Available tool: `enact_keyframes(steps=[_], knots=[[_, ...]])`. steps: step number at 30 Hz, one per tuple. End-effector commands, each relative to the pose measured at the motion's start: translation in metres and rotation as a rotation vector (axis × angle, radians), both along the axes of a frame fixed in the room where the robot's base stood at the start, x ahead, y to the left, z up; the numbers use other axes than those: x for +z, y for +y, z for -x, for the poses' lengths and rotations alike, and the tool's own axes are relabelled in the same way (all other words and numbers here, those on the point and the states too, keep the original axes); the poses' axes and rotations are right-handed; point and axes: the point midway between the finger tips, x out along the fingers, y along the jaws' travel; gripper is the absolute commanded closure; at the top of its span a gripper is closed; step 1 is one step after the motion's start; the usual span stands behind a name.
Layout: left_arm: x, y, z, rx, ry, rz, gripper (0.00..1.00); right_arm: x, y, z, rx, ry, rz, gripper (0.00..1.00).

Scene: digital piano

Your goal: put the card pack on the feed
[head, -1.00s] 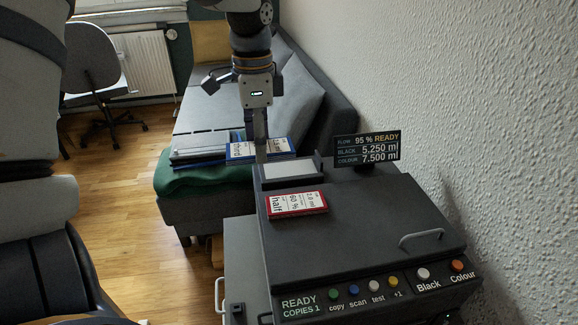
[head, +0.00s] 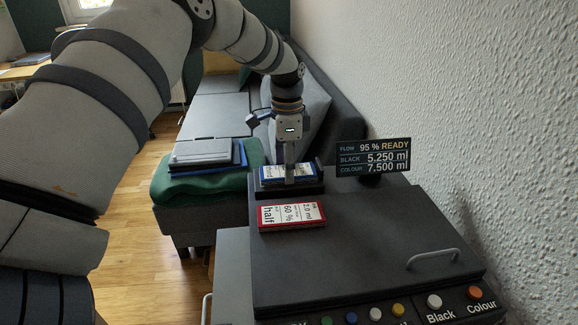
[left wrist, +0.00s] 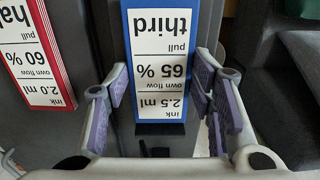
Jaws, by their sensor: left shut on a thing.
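The blue-edged card pack (head: 270,174), labelled "third", is at the dark feed (head: 266,192) on the back left of the printer. It also shows in the left wrist view (left wrist: 160,50), with its label upside down. My left gripper (head: 290,178) points down from above and is shut on the blue pack, with a finger along each side in the left wrist view (left wrist: 158,95). The pack lies over the feed's tray, inside its rim as seen from the head; whether it rests on the tray bottom I cannot tell. My right gripper is not in view.
A red-edged "half" pack (head: 291,216) lies on the printer lid (head: 370,240) just in front of the feed. A small display (head: 373,158) stands right of the feed. A grey sofa with a green blanket (head: 180,190) and stacked folders is behind left.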

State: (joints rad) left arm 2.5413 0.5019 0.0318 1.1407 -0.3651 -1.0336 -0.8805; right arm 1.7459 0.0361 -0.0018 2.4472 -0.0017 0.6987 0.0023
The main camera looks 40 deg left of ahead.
Motion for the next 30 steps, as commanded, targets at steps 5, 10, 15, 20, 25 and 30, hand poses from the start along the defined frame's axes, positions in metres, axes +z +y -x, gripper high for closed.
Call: enact_keyframes(steps=[5,10,15,20,25,30], knots=[[0.001,0.0,-0.001,0.0,-0.004,0.0,0.8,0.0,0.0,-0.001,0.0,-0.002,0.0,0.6],[-0.003,0.0,0.0,0.0,-0.003,0.0,0.8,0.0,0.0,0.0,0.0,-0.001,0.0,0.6],[-0.003,0.0,0.0,0.0,-0.003,0.0,0.31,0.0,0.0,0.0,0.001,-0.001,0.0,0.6],[-0.003,0.0,0.0,0.0,-0.003,0.0,0.31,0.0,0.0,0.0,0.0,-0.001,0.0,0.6],[0.01,0.0,-0.001,0.0,-0.006,-0.001,0.31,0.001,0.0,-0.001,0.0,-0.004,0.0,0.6],[0.056,0.0,-0.001,0.0,-0.01,-0.003,0.31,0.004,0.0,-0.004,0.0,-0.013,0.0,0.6]])
